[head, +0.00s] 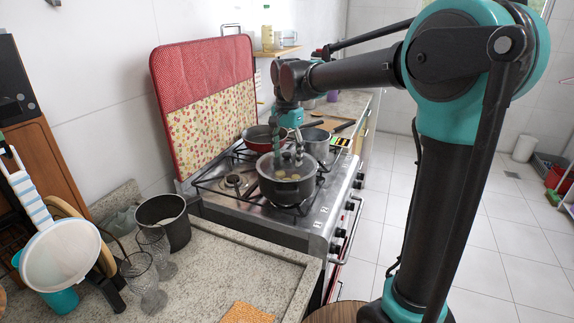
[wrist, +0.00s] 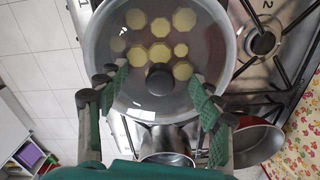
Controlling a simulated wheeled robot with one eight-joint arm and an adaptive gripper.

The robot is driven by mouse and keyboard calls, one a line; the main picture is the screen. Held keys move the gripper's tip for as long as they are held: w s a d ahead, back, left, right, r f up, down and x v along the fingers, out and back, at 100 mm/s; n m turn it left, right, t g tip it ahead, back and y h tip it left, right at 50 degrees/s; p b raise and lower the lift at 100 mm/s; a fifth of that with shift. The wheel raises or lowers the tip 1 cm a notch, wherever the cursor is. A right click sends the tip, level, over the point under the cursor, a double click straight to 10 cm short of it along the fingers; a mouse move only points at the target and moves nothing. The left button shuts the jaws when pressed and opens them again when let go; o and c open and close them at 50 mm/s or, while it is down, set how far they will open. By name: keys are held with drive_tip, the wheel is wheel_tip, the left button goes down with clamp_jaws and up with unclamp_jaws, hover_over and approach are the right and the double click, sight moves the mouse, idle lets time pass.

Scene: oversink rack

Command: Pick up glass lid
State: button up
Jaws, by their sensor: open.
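The glass lid (head: 270,168) lies on a grey pot (head: 288,192) on the stove. In the wrist view the clear lid (wrist: 125,75) shows pale yellow slices through it, and its dark round knob (wrist: 160,80) is near the middle. My gripper (head: 287,158) is right above the lid, pointing down. In the wrist view my gripper (wrist: 156,84) is open, with one green-padded finger on each side of the knob and a gap on both sides. I cannot tell whether the fingertips touch the glass.
A red pan (head: 259,133) and a second metal pot (head: 316,142) stand behind on the stove (head: 228,200). A red patterned panel (head: 205,95) stands along the wall. Glass goblets (head: 145,280) and a dark container (head: 165,218) stand on the counter at left.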

drive_tip(key=shift+s, duration=0.1)
clamp_jaws()
idle(0.6)
